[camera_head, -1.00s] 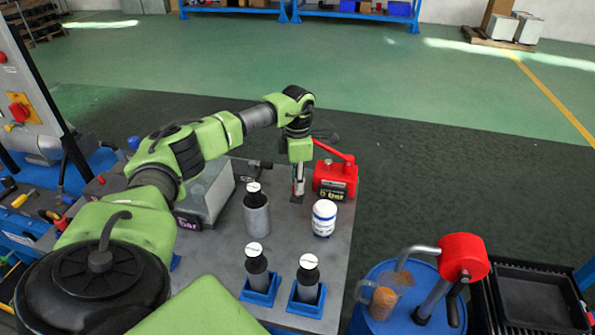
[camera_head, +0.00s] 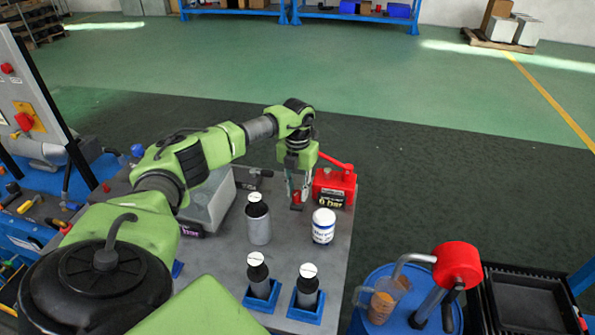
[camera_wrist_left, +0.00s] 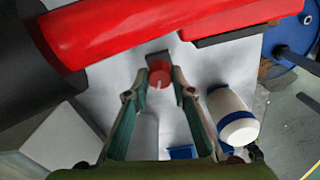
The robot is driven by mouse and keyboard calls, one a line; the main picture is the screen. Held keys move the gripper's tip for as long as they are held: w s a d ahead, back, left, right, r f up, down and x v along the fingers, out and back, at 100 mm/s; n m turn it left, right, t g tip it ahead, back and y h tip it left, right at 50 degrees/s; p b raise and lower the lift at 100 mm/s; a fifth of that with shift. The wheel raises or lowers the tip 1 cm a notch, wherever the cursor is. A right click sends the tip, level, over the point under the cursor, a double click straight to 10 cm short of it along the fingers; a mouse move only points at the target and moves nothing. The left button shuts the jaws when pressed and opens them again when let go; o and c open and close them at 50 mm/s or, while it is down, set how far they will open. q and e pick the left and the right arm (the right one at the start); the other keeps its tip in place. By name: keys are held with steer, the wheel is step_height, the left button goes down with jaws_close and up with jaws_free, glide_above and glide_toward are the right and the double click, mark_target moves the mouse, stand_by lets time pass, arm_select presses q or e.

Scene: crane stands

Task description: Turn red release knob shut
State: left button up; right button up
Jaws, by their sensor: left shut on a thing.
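The small red release knob (camera_head: 297,197) sits on a dark fitting just left of the red hand pump (camera_head: 335,188), which has a raised red lever and a "bar" display. My left gripper (camera_head: 298,190) points down over the knob and is shut on it. In the left wrist view the knob (camera_wrist_left: 159,74) shows a pale line on its top and lies between the two fingertips (camera_wrist_left: 160,80). The pump's red body and lever (camera_wrist_left: 120,28) fill the top of that view, close to the fingertips. My right gripper is not in view.
A white jar with a blue band (camera_head: 323,227) stands right of the gripper; a grey bottle (camera_head: 258,222) stands left. Two smaller bottles stand in blue holders in front. A grey box (camera_head: 208,203) is at left. A blue drum (camera_head: 392,318) stands at lower right.

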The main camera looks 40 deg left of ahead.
mark_target(298, 192)
arm_select(q)
steer(key=n+p, duration=0.1)
steer(key=n, duration=0.3)
steer(key=shift+n, duration=0.4)
stand_by(0.4)
steer(key=o, duration=1.1)
steer(key=shift+o, duration=0.2)
step_height(298, 192, up, 12)
